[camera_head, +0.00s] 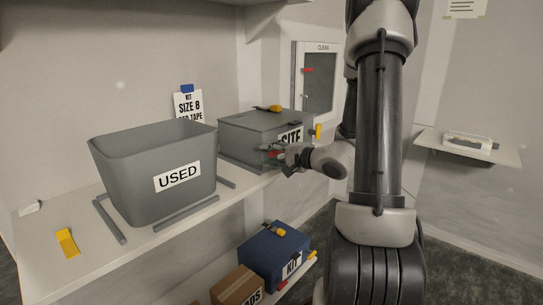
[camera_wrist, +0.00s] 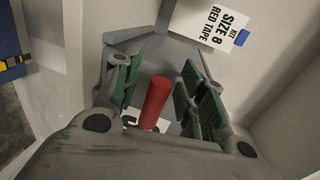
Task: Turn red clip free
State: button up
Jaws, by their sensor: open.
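The red clip (camera_wrist: 155,103) shows in the wrist view as a red cylinder between my fingers. In the head view only a little red (camera_head: 277,151) shows at the front of the grey SITE box (camera_head: 240,142), mostly hidden by my gripper (camera_head: 277,154). In the wrist view my gripper (camera_wrist: 163,82) is open, with green pads on both sides of the red clip. A gap shows on the left of the clip; contact on the right cannot be told. The clip's base is hidden.
A grey USED bin (camera_head: 124,179) stands left of the SITE box on the shelf (camera_head: 87,258), with grey rails around it. A yellow piece (camera_head: 67,242) lies at the left. A blue KIT box (camera_head: 268,252) sits below. A SIZE 8 RED TAPE card (camera_head: 188,104) stands behind.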

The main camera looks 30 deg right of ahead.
jog(key=v, duration=1.2)
